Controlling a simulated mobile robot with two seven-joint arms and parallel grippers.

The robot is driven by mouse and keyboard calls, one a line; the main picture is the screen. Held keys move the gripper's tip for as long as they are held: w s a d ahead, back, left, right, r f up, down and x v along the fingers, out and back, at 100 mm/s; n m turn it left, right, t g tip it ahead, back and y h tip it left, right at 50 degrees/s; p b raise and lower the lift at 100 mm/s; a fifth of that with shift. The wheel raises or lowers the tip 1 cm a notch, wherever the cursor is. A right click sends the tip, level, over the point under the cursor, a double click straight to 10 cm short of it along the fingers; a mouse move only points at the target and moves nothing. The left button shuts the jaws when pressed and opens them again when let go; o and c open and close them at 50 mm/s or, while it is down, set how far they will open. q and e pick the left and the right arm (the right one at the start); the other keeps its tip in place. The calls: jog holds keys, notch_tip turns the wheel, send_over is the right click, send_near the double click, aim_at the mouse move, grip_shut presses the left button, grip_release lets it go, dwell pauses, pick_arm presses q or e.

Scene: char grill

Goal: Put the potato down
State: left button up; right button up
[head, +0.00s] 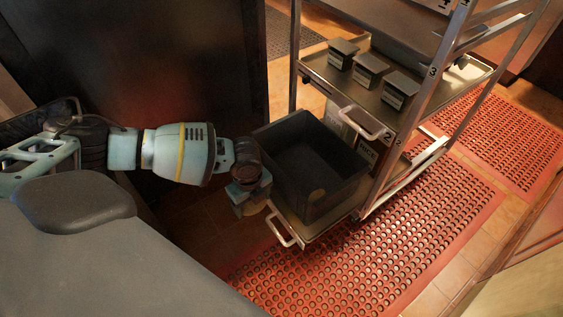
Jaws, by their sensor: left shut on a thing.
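My left gripper (250,194) is at the left outer edge of a black bin (344,197), pointing downward. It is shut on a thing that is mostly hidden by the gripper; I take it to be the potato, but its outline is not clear. The bin is open at the top and stands on a pulled-out lower tray (327,231) of a metal rack. My right gripper is not in view.
The metal rack (420,88) rises behind and right of the bin. Its upper shelf holds three small metal containers (369,70). A tray handle (285,232) sticks out in front. A red perforated mat (420,240) covers clear floor to the right. A dark panel (150,70) stands behind my arm.

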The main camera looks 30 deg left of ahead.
pick_arm(q)
jog(key=w+d+r+n, duration=0.2)
jog(key=d+r+n, duration=0.8)
jog(key=d+r, duration=0.8)
jog(key=s+d+r+n, duration=0.2)
jog(key=s+r+n, duration=0.4)
jog(key=r, duration=0.4)
jog(key=s+d+r+n, duration=0.3)
jog(key=s+r+n, duration=0.3)
jog(key=r, duration=0.3)
notch_tip(320, 180, down, 14)
jog(key=w+b, duration=0.1)
jog(key=b, duration=0.9)
jog(key=shift+w, duration=0.15)
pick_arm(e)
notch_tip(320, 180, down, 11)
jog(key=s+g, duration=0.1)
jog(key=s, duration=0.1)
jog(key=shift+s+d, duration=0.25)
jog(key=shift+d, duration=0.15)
